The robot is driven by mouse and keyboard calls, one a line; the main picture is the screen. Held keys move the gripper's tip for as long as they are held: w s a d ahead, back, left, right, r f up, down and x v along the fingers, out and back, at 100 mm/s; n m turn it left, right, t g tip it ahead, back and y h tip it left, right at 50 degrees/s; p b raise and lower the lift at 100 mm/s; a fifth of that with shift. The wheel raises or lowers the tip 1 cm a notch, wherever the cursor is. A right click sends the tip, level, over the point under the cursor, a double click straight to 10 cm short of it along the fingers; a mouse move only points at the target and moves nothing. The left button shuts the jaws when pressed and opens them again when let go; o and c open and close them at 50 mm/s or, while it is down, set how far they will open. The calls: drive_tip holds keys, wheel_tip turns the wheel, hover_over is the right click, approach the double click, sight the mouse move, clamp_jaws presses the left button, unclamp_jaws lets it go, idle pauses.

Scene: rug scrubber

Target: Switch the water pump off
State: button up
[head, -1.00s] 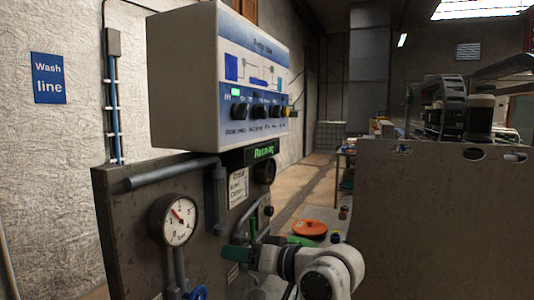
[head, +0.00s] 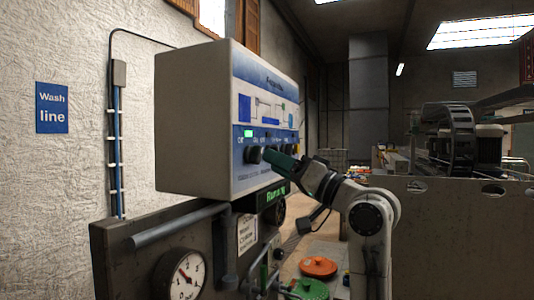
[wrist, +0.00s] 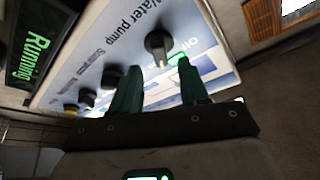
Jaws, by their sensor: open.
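The control box (head: 195,120) has a row of dark knobs on its blue and white front. The water pump knob (head: 253,155) is the leftmost, with a lit green lamp (head: 248,133) above it. In the wrist view the black water pump knob (wrist: 157,42) sits by the "Water pump" label, its light pointer mark towards my gripper. My gripper (wrist: 158,66) is open, its two green fingers either side of the knob's line and apparently just short of it. In the head view my gripper (head: 273,160) is beside the knob and partly hides the other knobs.
A green "Running" display (head: 275,193) is below the box. A pressure gauge (head: 182,275) and grey pipe (head: 180,224) are on the dark panel beneath. Orange (head: 318,266) and green (head: 310,288) round objects lie lower right. A grey-brown wall panel (head: 460,240) stands at right.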

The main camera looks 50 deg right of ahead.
sight(261, 155)
drive_tip(key=shift+p+x, duration=0.35)
drive_tip(key=shift+x, duration=1.45)
drive_tip(key=shift+c, duration=0.3)
clamp_jaws()
